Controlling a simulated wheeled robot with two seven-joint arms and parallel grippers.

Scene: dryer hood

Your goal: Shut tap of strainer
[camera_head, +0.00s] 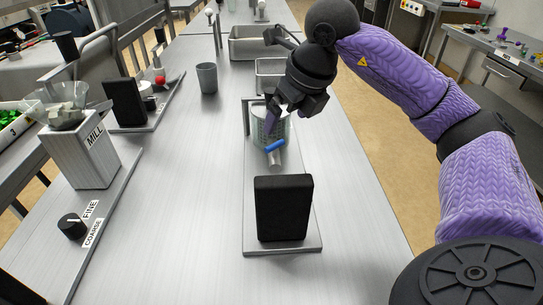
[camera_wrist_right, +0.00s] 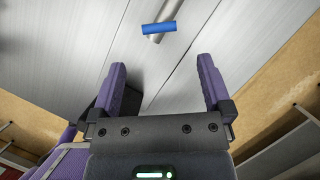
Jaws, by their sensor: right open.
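The strainer (camera_head: 270,127) is a pale green, see-through vessel on a long metal base in the middle of the table, partly hidden by my right gripper. Its tap has a blue handle (camera_head: 275,146) above a short grey metal spout (camera_head: 275,158) pointing toward me. In the right wrist view the blue handle (camera_wrist_right: 159,28) lies crosswise over the grey pipe (camera_wrist_right: 167,10). My right gripper (camera_head: 275,118) is over the strainer, just behind the handle in the head view. Its purple fingers (camera_wrist_right: 162,65) are open and empty, apart from the handle. My left gripper is not in view.
A black block (camera_head: 283,207) stands on the front of the strainer's base. Metal trays (camera_head: 253,43) lie behind. A grey cup (camera_head: 207,77) and a mill (camera_head: 80,148) stand left. The tabletop between mill and base is clear.

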